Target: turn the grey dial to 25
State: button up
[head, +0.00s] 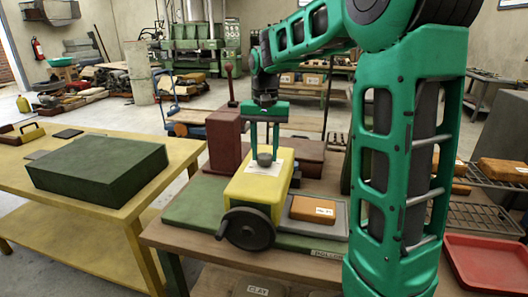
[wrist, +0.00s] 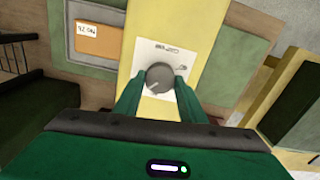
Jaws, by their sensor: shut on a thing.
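The grey dial (wrist: 159,76) is a round knob with a light pointer line, on a white label plate (wrist: 150,60) on top of a yellow box-shaped machine (head: 249,190). The plate has dark markings, too small to read for certain. My gripper (wrist: 158,84) reaches down over the plate with its two green fingers on either side of the dial, shut on it. In the head view the dial (head: 265,159) shows between the fingertips. The dial's lower sides are partly hidden by the fingers in the wrist view.
A black handwheel (head: 246,229) sticks out of the machine's front. An orange block (head: 312,209) lies on a grey tray to its right. A dark red box (head: 224,140) with a lever stands behind. A yellow table (head: 100,210) with a green block is at left.

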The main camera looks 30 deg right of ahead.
aim_at(264, 155)
jog(key=shift+w+r+m, duration=0.1)
jog(key=shift+m, duration=1.5)
jog(key=shift+a, duration=0.1)
jog(key=o, duration=1)
jog(key=shift+o, duration=0.2)
notch_tip(264, 155, up, 11)
jog(key=shift+f, duration=0.2)
jog(key=s+d+f+n, duration=0.1)
jog(key=s+f, duration=0.5)
jog(key=s, duration=0.4)
jog(key=s+d+f+n, duration=0.1)
jog(key=s+f+n, duration=0.1)
jog(key=s+f, duration=0.4)
jog(key=s+d+f+n, duration=0.1)
jog(key=s+f, duration=0.5)
jog(key=s, duration=0.9)
jog(key=shift+f+n, duration=0.3)
jog(key=shift+f, duration=0.05)
